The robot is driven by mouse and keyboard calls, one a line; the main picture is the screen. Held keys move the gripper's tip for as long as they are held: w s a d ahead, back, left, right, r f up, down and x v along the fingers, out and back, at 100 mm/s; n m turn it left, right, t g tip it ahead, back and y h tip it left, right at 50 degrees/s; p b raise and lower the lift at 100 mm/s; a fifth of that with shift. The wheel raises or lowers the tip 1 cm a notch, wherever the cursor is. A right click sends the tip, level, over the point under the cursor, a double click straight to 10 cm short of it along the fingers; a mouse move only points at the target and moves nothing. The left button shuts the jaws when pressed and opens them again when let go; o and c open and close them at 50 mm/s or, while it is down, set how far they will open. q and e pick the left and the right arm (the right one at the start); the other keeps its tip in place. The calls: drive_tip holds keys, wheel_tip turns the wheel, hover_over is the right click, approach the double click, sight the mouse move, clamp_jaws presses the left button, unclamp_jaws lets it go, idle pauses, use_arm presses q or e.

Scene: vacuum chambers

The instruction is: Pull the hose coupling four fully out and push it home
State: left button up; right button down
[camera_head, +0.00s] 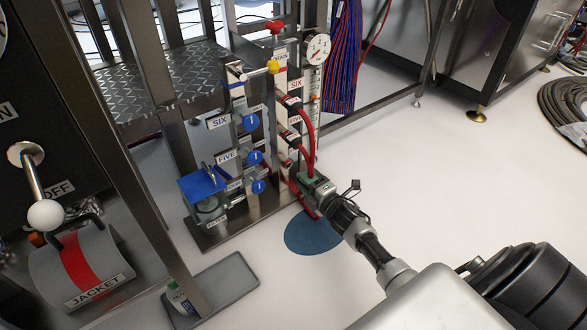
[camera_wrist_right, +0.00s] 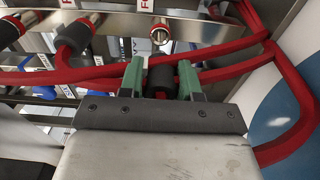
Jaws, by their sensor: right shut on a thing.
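My right gripper (camera_head: 312,184) is low in front of the hose panel in the head view. In the right wrist view its green fingers (camera_wrist_right: 160,80) are shut on a dark hose coupling (camera_wrist_right: 161,70) with a red hose end. A bare metal port (camera_wrist_right: 160,35) shows just beyond the coupling, with a small gap between them, so the coupling looks off the port. In the head view the gripper hides the coupling, and I cannot read a FOUR label beside it. My left gripper is not in view.
Other couplings (camera_wrist_right: 74,34) sit on ports to the left in the wrist view. Red hoses (camera_head: 309,130) loop close around the gripper. Blue valve knobs (camera_head: 254,157) and a gauge (camera_head: 318,49) are on the panel.

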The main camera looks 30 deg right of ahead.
drive_tip(key=shift+s, duration=0.1)
drive_tip(key=shift+s+p, duration=0.4)
drive_tip(key=shift+s, duration=0.2)
drive_tip(key=w+b, duration=0.2)
drive_tip(key=w, duration=0.1)
drive_tip(key=shift+w+a+f, duration=0.1)
drive_tip(key=shift+w+f, duration=0.05)
drive_tip(key=shift+w, duration=0.6)
drive_tip(key=shift+w+a, duration=0.1)
drive_tip(key=shift+w, duration=0.3)
idle(0.5)
drive_tip(key=shift+w+r+b, duration=0.2)
drive_tip(key=shift+w+b, duration=0.45)
drive_tip(key=shift+w, duration=0.4)
idle(1.0)
drive_tip(key=c, duration=0.7)
unclamp_jaws()
